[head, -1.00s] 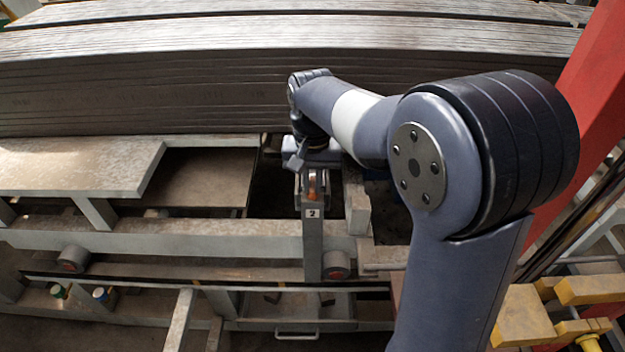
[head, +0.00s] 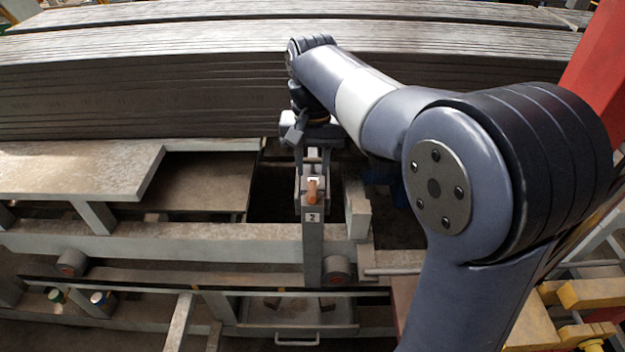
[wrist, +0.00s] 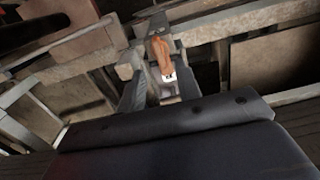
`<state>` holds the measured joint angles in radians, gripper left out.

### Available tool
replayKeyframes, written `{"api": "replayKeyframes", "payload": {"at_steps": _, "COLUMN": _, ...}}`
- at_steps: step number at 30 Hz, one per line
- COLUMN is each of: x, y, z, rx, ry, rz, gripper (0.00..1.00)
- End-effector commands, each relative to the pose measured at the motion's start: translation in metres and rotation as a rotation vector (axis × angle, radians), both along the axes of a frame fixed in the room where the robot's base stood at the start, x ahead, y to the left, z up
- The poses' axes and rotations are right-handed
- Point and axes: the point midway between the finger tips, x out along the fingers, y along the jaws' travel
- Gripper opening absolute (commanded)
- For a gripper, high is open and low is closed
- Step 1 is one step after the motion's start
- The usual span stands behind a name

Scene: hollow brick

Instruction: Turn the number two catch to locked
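The number two catch has an orange handle (head: 313,190) on top of a grey upright post. A small plate marked 2 (head: 313,217) is on the post's front face. My gripper (head: 313,160) is above and behind the handle, pointing down, with a gap to it. In the wrist view the orange handle (wrist: 160,52) runs roughly up the picture, with a small pale marked plate (wrist: 168,77) at its lower end. I cannot tell the catch's locked or unlocked marking.
A large stack of long grey planks (head: 150,85) stands close behind my gripper. Grey steel beams (head: 170,240) and a flat plate (head: 80,170) lie to the left. A pale block (head: 358,210) stands just right of the post. A red column (head: 600,50) rises at far right.

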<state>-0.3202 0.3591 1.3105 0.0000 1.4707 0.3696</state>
Motion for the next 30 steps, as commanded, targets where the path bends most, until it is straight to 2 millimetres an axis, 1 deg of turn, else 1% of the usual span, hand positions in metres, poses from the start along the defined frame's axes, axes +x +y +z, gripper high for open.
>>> {"api": "replayKeyframes", "payload": {"at_steps": 1, "x": 0.001, "y": 0.000, "z": 0.011, "rx": 0.002, "ry": -0.004, "rz": 0.000, "gripper": 0.33}}
{"api": "replayKeyframes", "payload": {"at_steps": 3, "x": 0.001, "y": 0.000, "z": 0.023, "rx": 0.001, "ry": -0.004, "rz": 0.000, "gripper": 0.33}}
{"api": "replayKeyframes", "payload": {"at_steps": 6, "x": 0.001, "y": 0.000, "z": 0.036, "rx": 0.001, "ry": -0.002, "rz": 0.000, "gripper": 0.33}}
{"api": "replayKeyframes", "payload": {"at_steps": 9, "x": 0.001, "y": 0.000, "z": 0.044, "rx": 0.000, "ry": -0.001, "rz": 0.000, "gripper": 0.33}}
{"api": "replayKeyframes", "payload": {"at_steps": 12, "x": 0.000, "y": 0.000, "z": 0.047, "rx": 0.000, "ry": 0.001, "rz": 0.000, "gripper": 0.33}}
{"api": "replayKeyframes", "payload": {"at_steps": 23, "x": 0.000, "y": 0.000, "z": 0.045, "rx": -0.001, "ry": 0.002, "rz": 0.000, "gripper": 0.33}}
{"api": "replayKeyframes", "payload": {"at_steps": 26, "x": 0.000, "y": 0.000, "z": 0.038, "rx": -0.001, "ry": 0.002, "rz": 0.000, "gripper": 0.33}}
{"api": "replayKeyframes", "payload": {"at_steps": 30, "x": -0.001, "y": 0.000, "z": 0.016, "rx": -0.002, "ry": 0.004, "rz": 0.000, "gripper": 0.33}}
